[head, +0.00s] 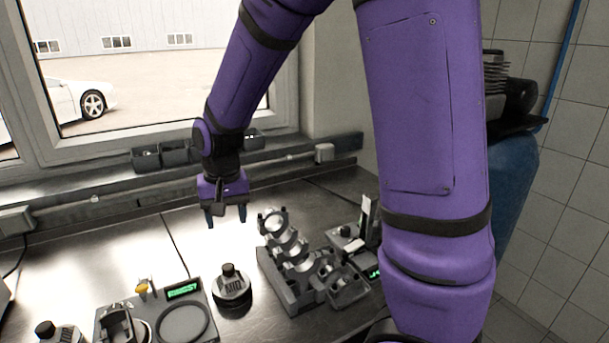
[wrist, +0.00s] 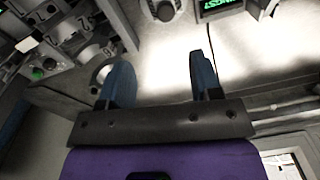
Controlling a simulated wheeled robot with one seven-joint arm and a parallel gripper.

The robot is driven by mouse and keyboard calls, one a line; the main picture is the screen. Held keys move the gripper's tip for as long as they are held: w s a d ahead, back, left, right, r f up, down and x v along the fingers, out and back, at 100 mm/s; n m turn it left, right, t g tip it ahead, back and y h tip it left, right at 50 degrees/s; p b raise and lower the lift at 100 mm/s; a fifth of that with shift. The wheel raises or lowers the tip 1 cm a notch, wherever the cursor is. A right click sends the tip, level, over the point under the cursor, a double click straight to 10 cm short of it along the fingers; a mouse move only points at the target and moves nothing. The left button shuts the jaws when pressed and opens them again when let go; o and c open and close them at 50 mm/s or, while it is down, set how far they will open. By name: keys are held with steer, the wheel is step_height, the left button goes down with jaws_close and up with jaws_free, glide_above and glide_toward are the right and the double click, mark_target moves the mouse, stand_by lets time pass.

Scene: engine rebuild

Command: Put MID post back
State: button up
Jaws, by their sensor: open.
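The MID post (head: 232,288) is a round grey piece with a black knob on top and lettering that appears to read MID. It stands upright on the metal bench, between the green-display device and the engine block. In the wrist view a round piece with a dark knob (wrist: 163,10), seemingly the same post, shows at the top edge, partly cut off. My gripper (head: 227,219) hangs above the bench behind the post, fingers pointing down. In the wrist view its two blue fingers (wrist: 160,80) are apart with nothing between them.
A grey block with round silver parts (head: 292,250) stands right of the post. A device with a green display (head: 183,291) and a round ring is on the left. Another black-knobbed piece (head: 58,335) is at the lower left. Small bins (head: 175,153) line the windowsill. The bench below my gripper is clear.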

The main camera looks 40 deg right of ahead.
steer(key=s+d+r+n+t, duration=0.2)
steer(key=s+d+r, duration=0.1)
steer(key=s+r, duration=0.5)
steer(key=s+d+r+n+t, duration=0.1)
steer(key=s+d+r+t, duration=0.1)
steer(key=s+r, duration=0.6)
steer(key=s+d, duration=0.1)
steer(key=s, duration=0.4)
steer(key=shift+s+r+n+t, duration=0.2)
steer(key=shift+r+n+t, duration=0.1)
steer(key=shift+n, duration=0.1)
